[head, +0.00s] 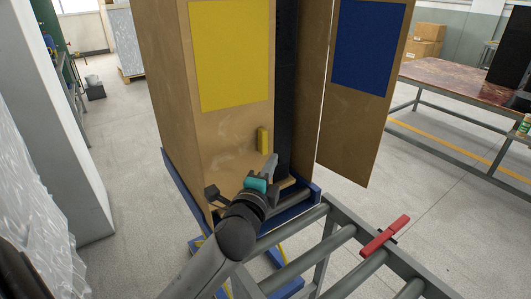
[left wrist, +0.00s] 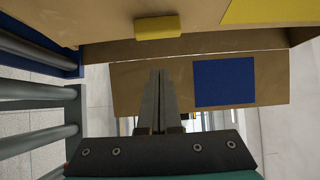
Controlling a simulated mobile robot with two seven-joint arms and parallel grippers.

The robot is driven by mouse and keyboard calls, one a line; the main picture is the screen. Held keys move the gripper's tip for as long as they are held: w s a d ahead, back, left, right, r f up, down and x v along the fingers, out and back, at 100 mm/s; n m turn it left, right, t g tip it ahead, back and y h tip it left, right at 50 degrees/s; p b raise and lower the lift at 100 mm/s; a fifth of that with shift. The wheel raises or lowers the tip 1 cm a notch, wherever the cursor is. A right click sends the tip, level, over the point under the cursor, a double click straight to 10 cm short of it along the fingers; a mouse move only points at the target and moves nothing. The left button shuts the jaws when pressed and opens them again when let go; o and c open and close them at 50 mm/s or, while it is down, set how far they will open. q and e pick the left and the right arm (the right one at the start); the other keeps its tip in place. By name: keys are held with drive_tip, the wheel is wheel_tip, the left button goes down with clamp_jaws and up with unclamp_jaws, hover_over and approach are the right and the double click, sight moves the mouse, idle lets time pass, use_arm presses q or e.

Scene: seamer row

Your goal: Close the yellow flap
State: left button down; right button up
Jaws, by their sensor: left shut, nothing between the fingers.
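The yellow flap (head: 232,130) is a tall brown panel with a yellow square and a small yellow handle block (head: 263,140) near its right edge. A dark gap shows to its right. In the left wrist view the handle block (left wrist: 157,27) is at the top, with a corner of the yellow square (left wrist: 270,10). My left gripper (head: 271,165) is shut and empty, just below the handle block in the head view. In the left wrist view its fingers (left wrist: 160,98) stay apart from the block. I cannot tell whether they touch the flap. My right gripper is not in view.
A second brown flap (head: 355,120) with a blue square stands open at the right. The cabinet rests on a blue base (head: 180,180). A grey roller frame (head: 320,240) with a red lever (head: 385,236) is in front. A worktable (head: 460,80) stands back right.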

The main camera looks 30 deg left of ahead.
sight(264, 144)
use_arm(q)
drive_tip(key=shift+w+a, duration=1.8)
drive_tip(key=shift+a, duration=0.15)
drive_tip(key=shift+w+a+n+y, duration=0.3)
drive_tip(key=shift+w+n+y, duration=0.1)
drive_tip(key=shift+w+a+n+g+y, duration=0.5)
drive_tip(key=shift+y, duration=0.3)
